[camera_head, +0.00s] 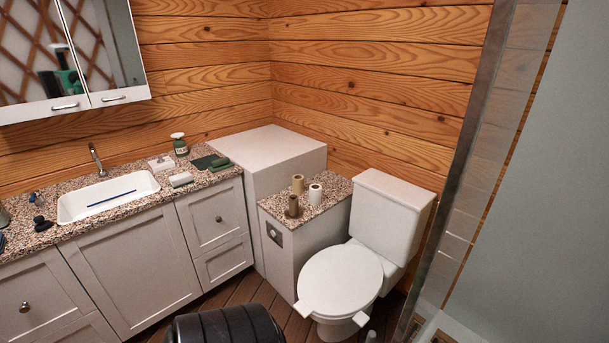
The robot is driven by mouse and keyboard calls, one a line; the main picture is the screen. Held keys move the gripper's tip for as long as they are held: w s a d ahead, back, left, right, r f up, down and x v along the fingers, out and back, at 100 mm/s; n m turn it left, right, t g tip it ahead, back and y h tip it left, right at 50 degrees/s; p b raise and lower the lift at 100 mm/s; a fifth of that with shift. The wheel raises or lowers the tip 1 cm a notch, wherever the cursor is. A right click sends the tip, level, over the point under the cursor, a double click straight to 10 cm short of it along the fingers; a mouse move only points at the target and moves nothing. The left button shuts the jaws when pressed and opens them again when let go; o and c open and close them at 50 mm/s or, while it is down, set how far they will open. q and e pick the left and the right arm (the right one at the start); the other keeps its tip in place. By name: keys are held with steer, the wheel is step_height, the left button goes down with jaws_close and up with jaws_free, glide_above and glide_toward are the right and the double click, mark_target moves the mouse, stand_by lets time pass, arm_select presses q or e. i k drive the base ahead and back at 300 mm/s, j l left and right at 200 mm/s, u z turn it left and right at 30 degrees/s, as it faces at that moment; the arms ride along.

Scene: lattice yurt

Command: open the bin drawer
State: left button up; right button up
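A white vanity stands along the left wall, with several shut drawer or door fronts. One front (212,215) at its right end has a round knob (219,218), and a lower front (224,263) sits beneath it. A wide plain front (133,268) without a visible knob is in the middle. Another front (38,300) with a knob (24,307) is at the left. I cannot tell which of these is the bin drawer. Neither of my grippers is in view.
A sink (107,196) is set in the speckled countertop (207,178), with a soap bottle (179,144) behind. A toilet (342,277) and a low ledge (330,187) with paper rolls stand right of the vanity. A glass panel (500,150) is at right. Some wooden floor (262,292) is clear.

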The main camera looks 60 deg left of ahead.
mark_target(211, 216)
steer(key=u, duration=2.8)
